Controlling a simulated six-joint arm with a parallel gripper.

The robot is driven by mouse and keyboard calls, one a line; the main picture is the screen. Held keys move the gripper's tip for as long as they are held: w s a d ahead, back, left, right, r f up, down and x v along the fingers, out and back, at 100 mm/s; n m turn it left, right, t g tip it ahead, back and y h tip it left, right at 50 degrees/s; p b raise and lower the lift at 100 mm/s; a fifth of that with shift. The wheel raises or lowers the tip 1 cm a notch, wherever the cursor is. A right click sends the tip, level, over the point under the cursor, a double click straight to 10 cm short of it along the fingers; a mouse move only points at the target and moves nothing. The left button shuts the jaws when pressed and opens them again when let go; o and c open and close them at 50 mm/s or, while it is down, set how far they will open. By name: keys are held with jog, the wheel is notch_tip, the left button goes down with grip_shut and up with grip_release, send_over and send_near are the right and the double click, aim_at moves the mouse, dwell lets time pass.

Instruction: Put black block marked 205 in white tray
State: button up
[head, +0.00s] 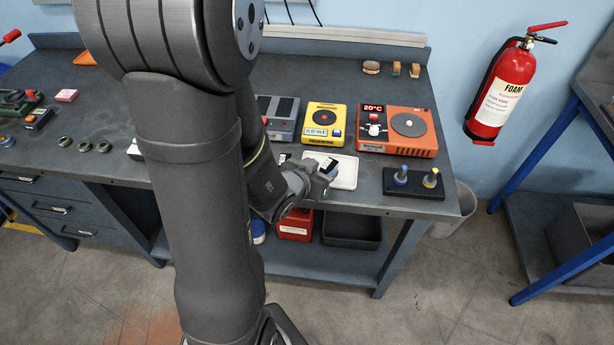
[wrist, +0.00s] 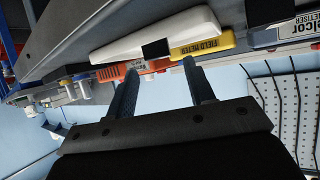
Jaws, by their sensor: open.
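The white tray (head: 346,174) lies on the bench near its front edge, in front of the yellow meter. It also shows in the wrist view (wrist: 205,27). My gripper (head: 328,168) is at the tray's left part, low over it. In the wrist view my gripper's two fingers (wrist: 158,77) are apart with nothing clasped between them. A small black block (wrist: 155,48) shows just beyond the fingertips, against the tray's edge; its marking is not readable, and I cannot tell if it rests inside the tray.
The yellow field meter (head: 323,124) and an orange hot plate (head: 397,131) stand behind the tray. A black stand with two knobs (head: 414,183) is to its right. A grey device (head: 278,116) is behind left. My arm hides the bench's middle.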

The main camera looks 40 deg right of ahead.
aim_at(328, 166)
jog(key=v, duration=0.7)
jog(key=shift+a, duration=0.3)
jog(key=shift+d, duration=0.1)
dwell(0.3)
jog(key=x, duration=1.1)
jog(key=shift+d, duration=0.3)
jog(key=shift+d+f, duration=0.1)
jog(key=shift+f, duration=0.15)
